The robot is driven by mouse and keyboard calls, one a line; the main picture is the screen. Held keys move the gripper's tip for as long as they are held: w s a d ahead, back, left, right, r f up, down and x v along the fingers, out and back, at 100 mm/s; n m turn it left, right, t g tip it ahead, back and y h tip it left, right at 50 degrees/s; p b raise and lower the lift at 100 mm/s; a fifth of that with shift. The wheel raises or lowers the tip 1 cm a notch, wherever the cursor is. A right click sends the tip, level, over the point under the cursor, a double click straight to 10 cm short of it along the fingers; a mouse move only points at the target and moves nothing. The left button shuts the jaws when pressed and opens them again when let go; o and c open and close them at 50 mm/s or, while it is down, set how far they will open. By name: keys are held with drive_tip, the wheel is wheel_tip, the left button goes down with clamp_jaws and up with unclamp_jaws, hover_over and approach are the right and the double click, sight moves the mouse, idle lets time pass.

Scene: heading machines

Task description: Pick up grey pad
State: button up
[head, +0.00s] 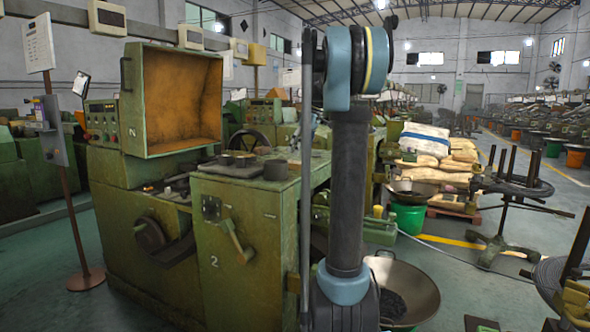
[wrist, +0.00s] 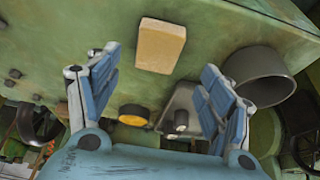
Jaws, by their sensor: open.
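My gripper (wrist: 161,60) is open in the wrist view, its blue fingers wide apart and nothing between them in contact. Past the fingertips a green machine top (wrist: 75,60) carries several items. A grey flat-looking piece (wrist: 182,100) lies between the fingers, with small dark cylinders by it; it may be the grey pad, but I cannot tell for sure. A tan block (wrist: 160,45) lies beyond it. A dark grey round cup (wrist: 258,75) stands beside the right finger. In the head view, dark round pieces (head: 277,169) sit on the green machine's top; my gripper is not visible there.
The green machine (head: 245,235) has an open, orange-lined hood (head: 185,100) at its back left. A yellow-ringed cylinder (wrist: 133,115) is near the left finger. A wide metal bowl (head: 408,285) and a sign stand (head: 70,180) flank the machine.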

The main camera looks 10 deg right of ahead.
sight(295, 162)
drive_tip(key=shift+d+x, duration=0.15)
drive_tip(key=shift+x, duration=1.35)
drive_tip(key=shift+d+x, duration=0.1)
drive_tip(key=shift+x, duration=1.4)
drive_tip(key=shift+w, duration=0.1)
drive_tip(key=c, duration=1.2)
drive_tip(key=shift+c, duration=0.2)
